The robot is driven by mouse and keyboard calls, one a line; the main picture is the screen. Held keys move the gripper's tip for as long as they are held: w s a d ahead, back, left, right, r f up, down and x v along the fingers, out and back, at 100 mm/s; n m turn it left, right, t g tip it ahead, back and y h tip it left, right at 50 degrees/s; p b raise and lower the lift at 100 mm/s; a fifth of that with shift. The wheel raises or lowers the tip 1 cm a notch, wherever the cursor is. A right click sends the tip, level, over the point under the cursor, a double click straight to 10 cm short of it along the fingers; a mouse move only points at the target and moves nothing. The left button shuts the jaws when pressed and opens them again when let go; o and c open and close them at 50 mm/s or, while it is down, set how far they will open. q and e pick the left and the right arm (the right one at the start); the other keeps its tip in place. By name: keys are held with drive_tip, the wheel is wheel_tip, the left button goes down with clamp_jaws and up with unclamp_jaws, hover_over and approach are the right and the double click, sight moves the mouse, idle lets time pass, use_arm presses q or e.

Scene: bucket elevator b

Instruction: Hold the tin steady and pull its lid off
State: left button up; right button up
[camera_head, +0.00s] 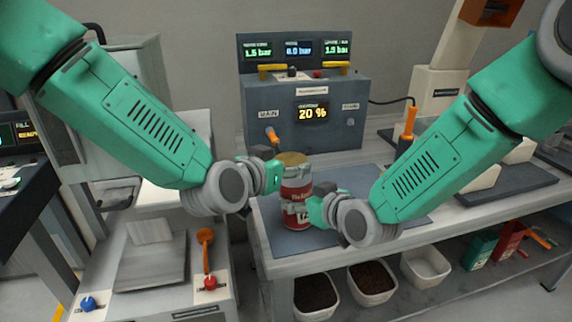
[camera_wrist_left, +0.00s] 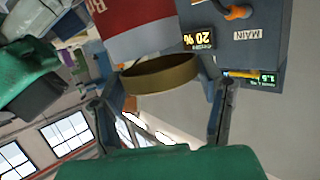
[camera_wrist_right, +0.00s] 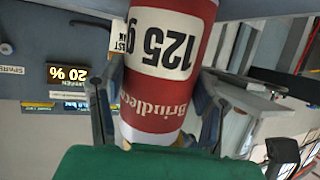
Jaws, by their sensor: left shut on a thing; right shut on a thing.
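The tin (camera_head: 297,194), red with a pale band, stands upright above the bench mat in the head view. Its gold lid (camera_head: 293,158) is at its top. I cannot tell whether lid and tin still touch. My right gripper (camera_head: 305,209) is shut on the tin's body from the right. The right wrist view shows the tin's label (camera_wrist_right: 165,45) between the fingers.
A grey control box (camera_head: 315,115) with displays and yellow handles stands behind the tin. The grey mat (camera_head: 290,241) lies under it on the bench. White bins (camera_head: 372,284) sit on the shelf below. A scale (camera_head: 150,262) stands at the left.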

use_arm(q)
drive_tip(key=shift+w+a+r, duration=0.1)
drive_tip(key=shift+a+r, duration=0.05)
drive_tip(key=shift+r, duration=0.8)
drive_tip(key=shift+a+r, duration=0.1)
drive_tip(key=shift+r, duration=0.85)
use_arm(e)
drive_tip(key=shift+s+a, duration=0.1)
drive_tip(key=shift+a, duration=0.05)
drive_tip(key=o, duration=1.8)
drive_tip(key=shift+c, duration=0.2)
drive_tip(key=shift+r, duration=0.1)
